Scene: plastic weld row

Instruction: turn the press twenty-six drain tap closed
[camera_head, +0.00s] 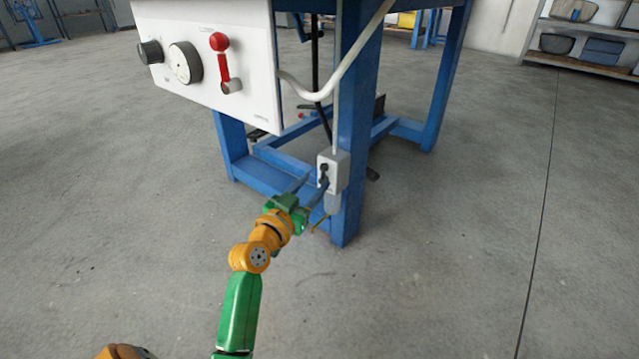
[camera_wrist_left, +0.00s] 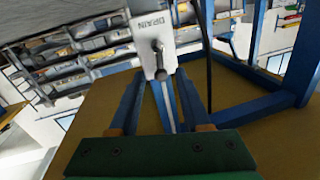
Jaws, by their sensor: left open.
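The drain tap (camera_head: 324,170) is a small dark handle on a light grey box (camera_head: 341,172) fixed to the blue front leg of the press. In the left wrist view, the tap (camera_wrist_left: 160,73) has a round grey knob on a short lever, on a white plate (camera_wrist_left: 147,27) marked DRAIN. My left gripper (camera_head: 317,183) reaches the box from below left, its fingers just in front of the tap. In the left wrist view, my left gripper (camera_wrist_left: 160,82) is open, one finger on each side of the tap's lower end. Contact cannot be told. My right gripper is not in view.
A white panel (camera_head: 255,70) with a dark knob, a dial and a red-handled lever (camera_head: 221,60) hangs above left. A pale hose (camera_head: 325,93) curves above the box. The blue frame (camera_head: 357,130) stands close behind. Bare concrete floor (camera_head: 470,260) is free at right.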

